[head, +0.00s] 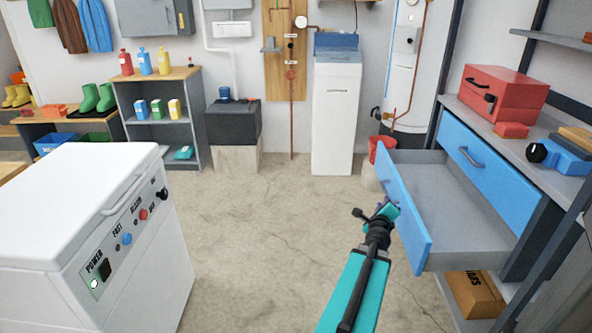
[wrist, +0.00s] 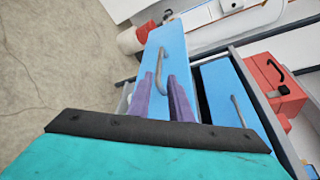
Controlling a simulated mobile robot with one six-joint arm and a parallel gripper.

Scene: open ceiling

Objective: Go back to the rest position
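A blue drawer (head: 404,212) under the right-hand workbench is pulled out, and its grey inside looks empty. In the wrist view its blue front (wrist: 172,42) carries a grey bar handle (wrist: 162,68). My gripper (head: 386,208) is just in front of this drawer front, at the end of my teal arm. In the wrist view the two purple fingers of my gripper (wrist: 160,78) stand apart, one on either side of the handle's lower end. Whether they touch the handle is unclear.
A second blue drawer (head: 482,157) beside it is shut. A red toolbox (head: 505,92) stands on the bench above. A red bucket (head: 383,150) is behind the open drawer. A white machine (head: 75,225) stands at left. The concrete floor (head: 265,230) between is clear.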

